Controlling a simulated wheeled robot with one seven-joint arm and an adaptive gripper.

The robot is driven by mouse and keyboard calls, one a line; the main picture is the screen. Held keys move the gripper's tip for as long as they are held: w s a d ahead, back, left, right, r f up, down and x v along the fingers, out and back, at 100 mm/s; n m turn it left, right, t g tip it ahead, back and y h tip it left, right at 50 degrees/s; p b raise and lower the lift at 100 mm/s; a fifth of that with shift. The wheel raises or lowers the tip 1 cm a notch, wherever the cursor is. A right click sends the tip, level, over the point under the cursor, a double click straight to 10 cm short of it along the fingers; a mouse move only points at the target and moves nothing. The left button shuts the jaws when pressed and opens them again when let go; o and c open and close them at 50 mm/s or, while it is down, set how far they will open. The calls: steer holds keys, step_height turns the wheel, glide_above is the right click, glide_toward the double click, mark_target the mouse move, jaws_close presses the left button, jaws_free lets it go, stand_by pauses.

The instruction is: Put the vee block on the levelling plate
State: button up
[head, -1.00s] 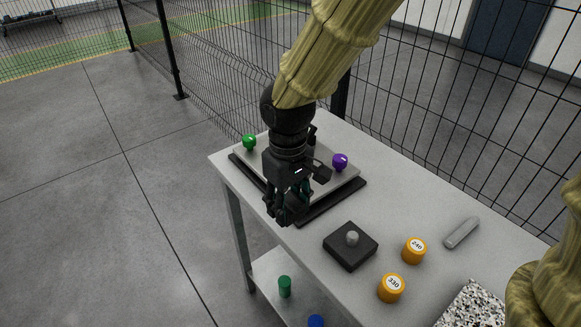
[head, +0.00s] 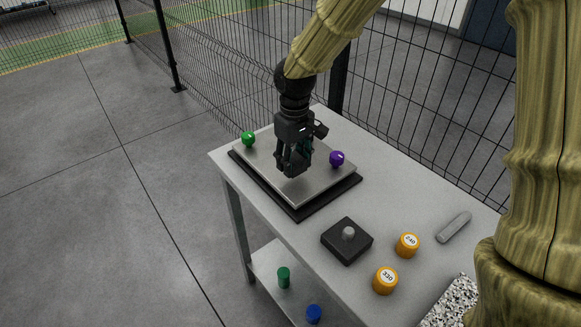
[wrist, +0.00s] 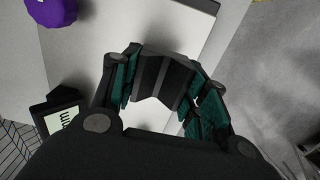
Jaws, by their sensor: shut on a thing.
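The vee block (wrist: 165,75) is a dark block with a V-shaped groove, seen between my fingers in the wrist view. My gripper (head: 291,170) is shut on it and points down over the levelling plate. The levelling plate (head: 298,193) is a light grey slab on a dark base, with a green knob (head: 248,139) at its left and a purple knob (head: 337,158) at its right. The plate (wrist: 105,28) also shows behind the block in the wrist view. My fingers hide most of the block in the head view; I cannot tell whether it touches the plate.
On the grey table (head: 270,222) stand a dark square block with a grey knob (head: 347,240), two orange cylinders marked 240 (head: 407,245) and 330 (head: 385,281), and a grey bar (head: 454,227). A wire fence runs behind. Green and blue cylinders stand on the lower shelf.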

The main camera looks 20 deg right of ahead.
mark_target(294, 160)
steer(key=shift+w+d, duration=0.1)
steer(key=shift+w, duration=0.25)
steer(key=shift+f+p, duration=0.55)
steer(key=shift+f, duration=1.25)
steer(key=shift+f, duration=0.1)
steer(key=o, duration=1.4)
step_height(294, 160, up, 12)
steer(key=shift+r+b, duration=0.15)
steer(key=shift+b, duration=0.65)
